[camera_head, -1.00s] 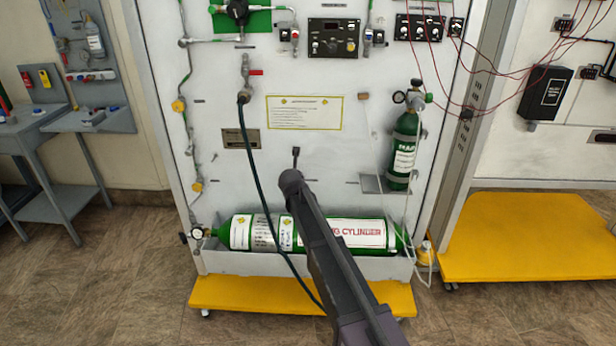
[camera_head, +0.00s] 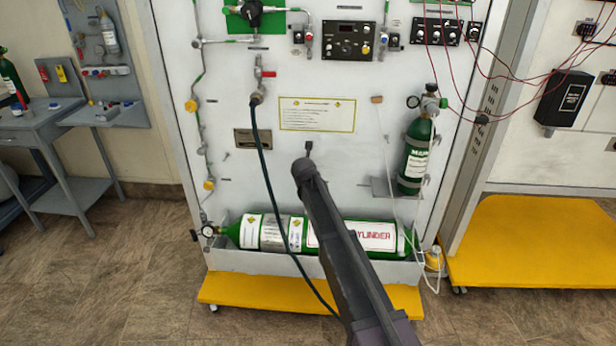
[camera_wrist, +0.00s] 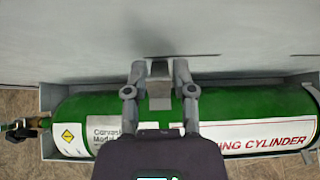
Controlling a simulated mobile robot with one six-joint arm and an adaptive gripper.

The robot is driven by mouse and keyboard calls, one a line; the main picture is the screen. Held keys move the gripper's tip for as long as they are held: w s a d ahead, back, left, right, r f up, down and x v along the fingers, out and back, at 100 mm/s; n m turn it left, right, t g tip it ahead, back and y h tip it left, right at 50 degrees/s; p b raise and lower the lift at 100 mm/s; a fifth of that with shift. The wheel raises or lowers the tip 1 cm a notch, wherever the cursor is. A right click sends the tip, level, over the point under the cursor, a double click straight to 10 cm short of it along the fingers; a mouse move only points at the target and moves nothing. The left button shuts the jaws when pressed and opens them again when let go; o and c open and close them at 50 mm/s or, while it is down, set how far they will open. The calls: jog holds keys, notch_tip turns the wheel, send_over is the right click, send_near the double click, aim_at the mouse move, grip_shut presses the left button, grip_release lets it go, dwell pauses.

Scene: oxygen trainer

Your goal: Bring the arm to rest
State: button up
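My arm (camera_head: 345,255) reaches up from the bottom of the head view, in front of the oxygen trainer panel (camera_head: 345,185). Its end is in front of the panel's lower middle, above the large green cylinder (camera_head: 250,232). In the wrist view my gripper (camera_wrist: 160,72) has its two fingers apart, above the same cylinder (camera_wrist: 75,108). A small grey block (camera_wrist: 160,92) shows between the fingers with narrow gaps beside it. I cannot tell whether it belongs to the gripper or the panel. I see nothing clearly gripped.
A dark hose (camera_head: 270,190) hangs from the panel and passes behind my arm. A small green bottle (camera_head: 414,160) is mounted at right. Yellow bases (camera_head: 240,291) stand under the panel and at right (camera_head: 530,240). A grey bench (camera_head: 45,125) stands left. Brown floor (camera_head: 110,290) is open in front.

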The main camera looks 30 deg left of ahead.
jog(key=o, duration=0.3)
jog(key=shift+d, duration=0.2)
jog(key=shift+o, duration=0.2)
jog(key=shift+a, duration=0.15)
